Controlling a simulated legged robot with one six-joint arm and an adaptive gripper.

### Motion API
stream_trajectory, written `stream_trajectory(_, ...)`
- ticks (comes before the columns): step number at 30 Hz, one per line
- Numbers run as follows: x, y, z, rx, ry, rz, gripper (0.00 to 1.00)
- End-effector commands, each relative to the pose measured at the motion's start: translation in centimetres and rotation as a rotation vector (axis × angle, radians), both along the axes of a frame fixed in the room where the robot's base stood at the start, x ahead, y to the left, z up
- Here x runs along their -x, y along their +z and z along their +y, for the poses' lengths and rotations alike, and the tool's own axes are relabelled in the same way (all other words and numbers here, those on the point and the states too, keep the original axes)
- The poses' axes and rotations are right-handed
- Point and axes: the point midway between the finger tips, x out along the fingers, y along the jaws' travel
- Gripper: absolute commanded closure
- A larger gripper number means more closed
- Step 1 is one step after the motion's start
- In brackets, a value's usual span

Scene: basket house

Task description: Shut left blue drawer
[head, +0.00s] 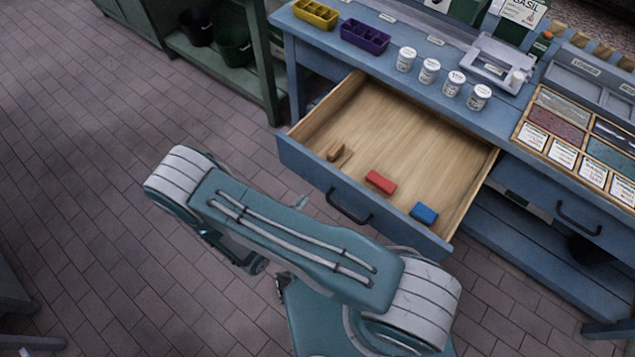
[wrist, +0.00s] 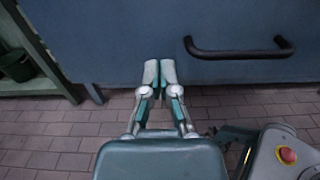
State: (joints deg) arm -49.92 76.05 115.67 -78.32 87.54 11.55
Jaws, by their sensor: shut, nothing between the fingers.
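The left blue drawer (head: 305,165) is pulled well out of the blue workbench in the head view. Its wooden inside holds a red block (head: 380,183), a blue block (head: 424,214) and a small brown wooden piece (head: 335,152). Its dark handle (head: 348,207) is on the front panel. In the wrist view the drawer front (wrist: 120,45) fills the top, with the handle (wrist: 238,51) to the right of my gripper. My gripper (wrist: 159,74) is shut and empty, its fingertips at the lower part of the front panel; I cannot tell if they touch it. My arm hides most of my gripper in the head view.
The benchtop carries several white jars (head: 429,71), a purple tray (head: 365,36), a yellow tray (head: 316,13) and a seed display (head: 580,130). A second drawer (head: 560,205) to the right is shut. A green shelf (head: 225,70) stands at the left.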

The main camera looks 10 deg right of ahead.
Motion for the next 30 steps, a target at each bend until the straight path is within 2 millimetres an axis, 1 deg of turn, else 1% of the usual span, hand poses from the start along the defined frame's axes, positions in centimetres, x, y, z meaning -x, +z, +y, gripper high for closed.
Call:
stream_trajectory(1, -0.5, 0.0, -0.8, 0.001, -0.005, 0.002, 1.00)
stream_trajectory(6, -2.1, 0.0, -3.0, 0.001, -0.006, 0.000, 1.00)
stream_trajectory(12, -3.7, 0.0, -4.9, 0.000, -0.004, 0.000, 1.00)
stream_trajectory(18, -4.3, 0.0, -5.6, 0.001, -0.001, -0.001, 1.00)
stream_trajectory(30, -4.3, 0.0, -5.6, 0.000, -0.001, 0.000, 1.00)
